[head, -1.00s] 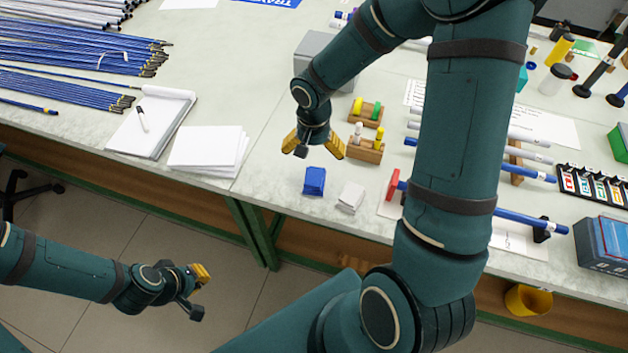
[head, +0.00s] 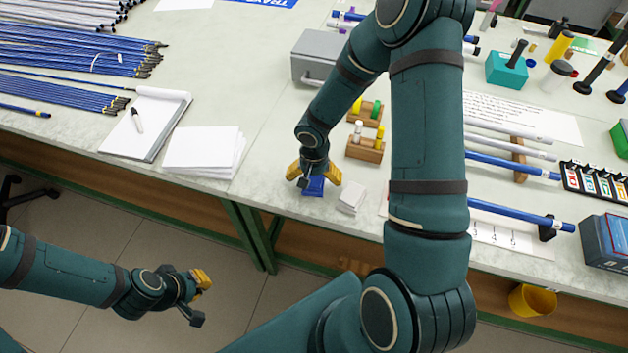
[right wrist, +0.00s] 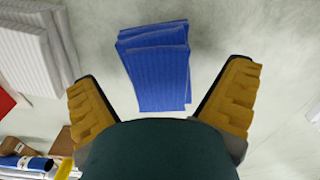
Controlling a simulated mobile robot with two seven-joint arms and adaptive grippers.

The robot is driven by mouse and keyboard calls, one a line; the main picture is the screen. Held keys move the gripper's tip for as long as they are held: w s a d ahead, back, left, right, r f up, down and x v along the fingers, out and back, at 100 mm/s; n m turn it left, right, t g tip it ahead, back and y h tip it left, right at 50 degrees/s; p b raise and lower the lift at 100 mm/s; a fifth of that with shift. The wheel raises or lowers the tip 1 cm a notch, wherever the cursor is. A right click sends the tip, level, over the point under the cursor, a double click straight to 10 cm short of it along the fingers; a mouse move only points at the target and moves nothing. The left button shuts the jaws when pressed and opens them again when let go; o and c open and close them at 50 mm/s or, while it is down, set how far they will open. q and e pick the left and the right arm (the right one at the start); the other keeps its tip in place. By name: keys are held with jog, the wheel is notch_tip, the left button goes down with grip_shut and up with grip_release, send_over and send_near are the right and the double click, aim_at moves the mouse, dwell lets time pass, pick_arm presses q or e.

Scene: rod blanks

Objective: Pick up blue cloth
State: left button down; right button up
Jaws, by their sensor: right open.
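The blue cloth (head: 313,187) is a small folded stack on the table near its front edge; my right gripper partly hides it in the head view. In the right wrist view the cloth (right wrist: 156,68) lies ahead of and between the spread yellow fingers, with gaps on both sides. My right gripper (head: 314,176) is open above the cloth and holds nothing; its fingers also show in the right wrist view (right wrist: 163,100). My left gripper (head: 199,296) is low on the left, away from the table, over the floor; its finger opening is not clear.
A folded white cloth stack (head: 351,197) lies just right of the blue cloth. Wooden blocks with colored pegs (head: 366,148) stand behind. A grey box (head: 318,60) is further back. White paper (head: 203,150) lies left; the tabletop between it and the cloth is clear.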

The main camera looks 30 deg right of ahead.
jog(key=shift+f, duration=0.25)
jog(key=c, duration=1.3)
jog(key=shift+r, duration=0.15)
notch_tip(320, 180, up, 10)
jog(key=shift+f+p, duration=0.1)
jog(key=shift+p, duration=0.85)
jog(key=o, duration=0.5)
jog(key=c, duration=0.4)
